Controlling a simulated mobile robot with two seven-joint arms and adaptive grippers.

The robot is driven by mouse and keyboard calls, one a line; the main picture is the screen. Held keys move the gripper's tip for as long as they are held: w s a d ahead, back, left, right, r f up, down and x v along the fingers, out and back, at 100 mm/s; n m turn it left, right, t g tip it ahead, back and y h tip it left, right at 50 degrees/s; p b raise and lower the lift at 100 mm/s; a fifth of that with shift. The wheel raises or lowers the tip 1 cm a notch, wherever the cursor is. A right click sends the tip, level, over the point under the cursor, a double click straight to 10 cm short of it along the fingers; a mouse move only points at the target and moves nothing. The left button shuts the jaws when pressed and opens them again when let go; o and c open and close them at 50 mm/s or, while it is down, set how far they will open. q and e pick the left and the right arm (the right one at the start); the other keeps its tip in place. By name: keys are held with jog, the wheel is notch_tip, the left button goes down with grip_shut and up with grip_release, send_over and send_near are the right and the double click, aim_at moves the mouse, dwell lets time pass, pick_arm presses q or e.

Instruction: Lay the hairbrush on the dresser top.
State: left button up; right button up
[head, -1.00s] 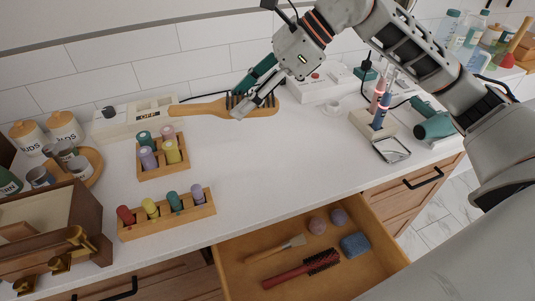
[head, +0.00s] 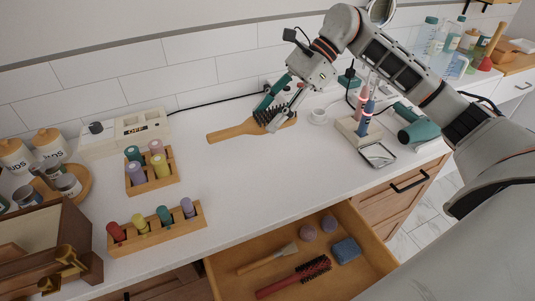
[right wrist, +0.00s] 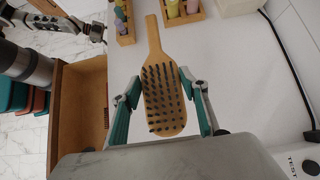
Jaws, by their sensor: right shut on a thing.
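The wooden paddle hairbrush (head: 235,130) with dark bristles is in my right gripper (head: 271,112), over the back of the white dresser top (head: 235,185). Its bristles face up and its handle points left. In the right wrist view the teal fingers close on both sides of the brush head (right wrist: 163,100). The brush is flat and low; I cannot tell whether it touches the top. What seems to be my left gripper (right wrist: 92,31) shows small at the upper left of the right wrist view, its fingers unclear; it is absent from the head view.
An open drawer (head: 225,284) holds a red brush (head: 293,277), a wooden-handled brush, a blue block and two round things. Wooden racks with coloured pegs (head: 157,226) stand left. A switch box (head: 125,133) is behind; a toothbrush stand (head: 358,131) and hair dryer (head: 425,132) are right. The middle is clear.

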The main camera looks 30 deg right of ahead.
notch_tip(320, 180, down, 13)
jog(key=shift+r, duration=0.1)
jog(key=o, duration=1.2)
jog(key=b+v, duration=0.1)
jog(key=v, duration=1.1)
